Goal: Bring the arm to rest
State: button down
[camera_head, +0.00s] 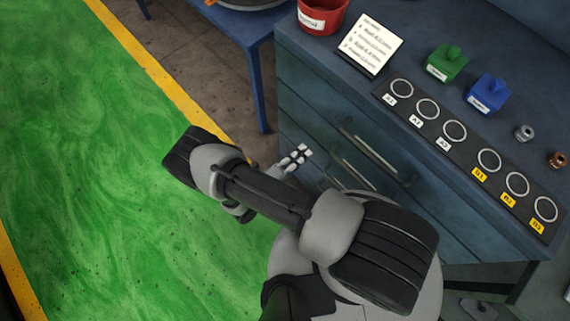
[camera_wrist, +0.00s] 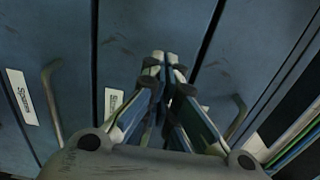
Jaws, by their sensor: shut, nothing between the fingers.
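My arm is folded in front of the blue drawer cabinet (camera_head: 300,100) in the head view. My gripper (camera_head: 304,150) is at the cabinet's left front, near the drawer handles, with part of it hidden behind my arm. In the wrist view my gripper (camera_wrist: 165,58) has its fingertips together with nothing between them. Drawer fronts (camera_wrist: 145,30) fill the view behind the fingers. I cannot tell whether the gripper touches the cabinet.
On the cabinet top are a red pot (camera_head: 322,18), a note card (camera_head: 371,44), a green block (camera_head: 444,64), a blue block (camera_head: 487,95) and a strip of ringed slots (camera_head: 472,146). A blue table (camera_head: 225,22) stands behind. Green floor (camera_head: 90,150) at left is clear.

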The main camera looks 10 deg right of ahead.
jog(key=v, duration=0.5)
jog(key=shift+s+a, duration=0.25)
jog(key=shift+a, duration=0.05)
notch_tip(320, 180, up, 25)
jog(key=w+d+m+g+y, duration=0.1)
jog(key=m+g+y, duration=0.1)
jog(key=m+g, duration=0.65)
jog(key=w+d+m+g+y, duration=0.2)
jog(key=m+g, duration=0.2)
jog(key=m, duration=0.9)
jog(key=s+d+r+m+t+y, duration=0.2)
jog(key=s+r+m+y, duration=0.3)
jog(key=r+m, duration=0.4)
jog(key=s+d+r+m+t+y, duration=0.3)
jog(key=s+r+m+t+y, duration=0.1)
jog(key=r+m, duration=0.6)
jog(key=shift+s+m+t+y, duration=0.35)
jog(key=shift+s+m+y, duration=0.45)
jog(key=shift+s+m, duration=0.6)
jog(key=shift+d, duration=0.25)
